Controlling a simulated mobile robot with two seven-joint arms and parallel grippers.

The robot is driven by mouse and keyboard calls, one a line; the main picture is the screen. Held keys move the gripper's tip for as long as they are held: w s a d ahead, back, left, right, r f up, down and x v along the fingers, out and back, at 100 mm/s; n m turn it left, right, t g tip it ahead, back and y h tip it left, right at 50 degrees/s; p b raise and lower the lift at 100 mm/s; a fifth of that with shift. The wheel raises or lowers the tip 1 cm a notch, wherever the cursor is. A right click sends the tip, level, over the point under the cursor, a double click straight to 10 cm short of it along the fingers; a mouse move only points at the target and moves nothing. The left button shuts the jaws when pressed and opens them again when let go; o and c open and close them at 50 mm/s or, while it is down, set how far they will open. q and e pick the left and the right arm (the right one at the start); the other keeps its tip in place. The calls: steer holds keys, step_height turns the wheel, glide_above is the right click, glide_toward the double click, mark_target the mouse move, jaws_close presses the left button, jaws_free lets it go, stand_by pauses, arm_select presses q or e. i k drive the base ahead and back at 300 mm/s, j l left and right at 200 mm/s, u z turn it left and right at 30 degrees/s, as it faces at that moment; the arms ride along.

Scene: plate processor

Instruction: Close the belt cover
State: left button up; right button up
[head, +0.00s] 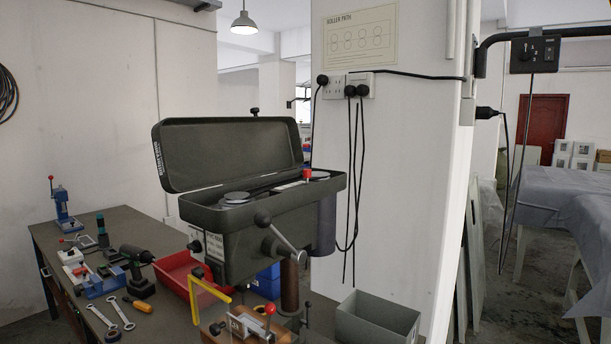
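The belt cover (222,150) is a dark grey lid on top of a drill-press-like machine (262,245). It stands open, tilted up and back along the far edge of the machine's head. Inside the open housing (262,205), round pulleys (237,197) and a red-tipped upright lever (306,174) show. Neither of my grippers is in the head view, so their state and their distance from the cover are hidden.
A workbench (120,225) at left carries a drill (137,268), wrenches (108,318) and a red tray (185,275). A grey bin (376,320) stands right of the machine. A white pillar (400,170) with hanging cables is close behind. Covered tables stand at right.

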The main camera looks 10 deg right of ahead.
mark_target(192, 154)
steer(key=j+u, duration=0.15)
steer(key=u, duration=0.45)
steer(key=i+j+u, duration=0.25)
steer(key=j, duration=0.2)
steer(key=i+j+u, duration=0.1)
steer(key=j+u, duration=0.15)
steer(key=j, duration=0.15)
steer(key=i+j+u, duration=0.65)
steer(key=i, duration=0.2)
steer(key=i+z, duration=0.45)
steer(key=i+j+z, duration=0.4)
steer(key=i, duration=0.2)
steer(key=i+z, duration=0.2)
steer(key=z, duration=0.25)
steer(key=i+j+z, duration=0.1)
steer(key=z, duration=0.35)
steer(key=i+j+z, duration=0.2)
steer(key=z, duration=0.25)
steer(key=i+j+z, duration=0.1)
steer(key=z, duration=0.35)
steer(key=i+j+z, duration=0.15)
steer(key=z, duration=0.25)
steer(key=i+j+z, duration=0.1)
steer(key=z, duration=0.35)
steer(key=i+j+z, duration=0.15)
steer(key=j+z, duration=0.2)
steer(key=i+j+z, duration=0.1)
steer(key=j+z, duration=0.3)
steer(key=l, duration=0.1)
